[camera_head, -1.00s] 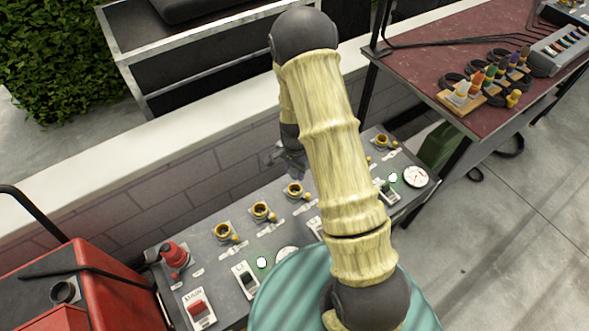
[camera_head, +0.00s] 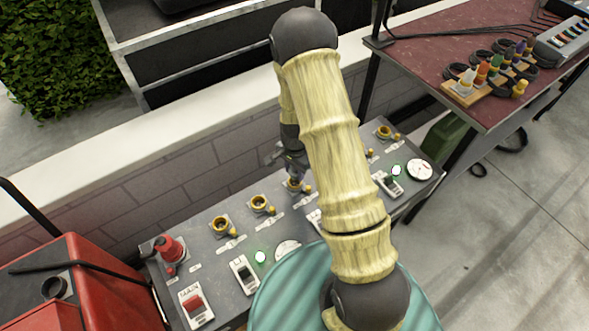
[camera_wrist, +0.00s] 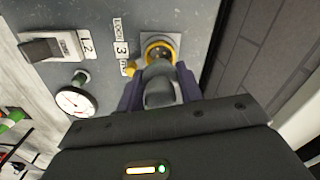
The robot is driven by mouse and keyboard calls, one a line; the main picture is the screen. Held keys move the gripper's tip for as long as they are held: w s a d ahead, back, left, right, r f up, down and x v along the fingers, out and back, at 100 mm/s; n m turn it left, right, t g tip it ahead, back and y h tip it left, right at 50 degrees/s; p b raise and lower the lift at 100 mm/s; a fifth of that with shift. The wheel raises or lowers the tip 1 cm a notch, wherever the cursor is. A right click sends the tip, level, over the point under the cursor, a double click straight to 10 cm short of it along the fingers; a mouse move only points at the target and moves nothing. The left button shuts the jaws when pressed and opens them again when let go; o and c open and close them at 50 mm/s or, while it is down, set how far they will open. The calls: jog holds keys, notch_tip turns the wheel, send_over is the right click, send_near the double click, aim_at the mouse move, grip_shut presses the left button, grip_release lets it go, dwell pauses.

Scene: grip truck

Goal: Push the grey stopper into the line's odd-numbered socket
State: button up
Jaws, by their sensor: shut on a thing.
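The grey stopper (camera_wrist: 158,88) is held between the dark fingers of my gripper (camera_wrist: 160,95) in the wrist view. Its far end overlaps a yellow-ringed socket (camera_wrist: 162,47), and I cannot tell how deep it sits. Another socket (camera_head: 384,132) is at the right, beyond my arm.
The grey panel (camera_head: 205,262) also bears a red plug-like fitting (camera_head: 171,250), a red switch (camera_head: 195,305), rocker switches (camera_head: 243,273) and a gauge (camera_head: 419,169). A low wall (camera_head: 160,155) runs behind it. A maroon table (camera_head: 450,50) with coloured connectors stands at the right.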

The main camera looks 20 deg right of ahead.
aim_at(295, 173)
jog(key=shift+f, duration=0.65)
dwell(0.7)
jog(key=shift+f, duration=0.15)
dwell(0.7)
jog(key=shift+w, duration=0.1)
jog(key=shift+a+f+b, duration=0.1)
jog(key=shift+a+b, duration=0.1)
jog(key=shift+b, duration=0.1)
jog(key=shift+d+f, duration=0.2)
jog(key=shift+d, duration=0.1)
jog(key=shift+s, duration=0.2)
jog(key=shift+a+f+b, duration=0.15)
jog(key=shift+f+b, duration=0.45)
jog(key=shift+f, duration=0.15)
jog(key=o, duration=1.1)
jog(key=shift+f, duration=0.1)
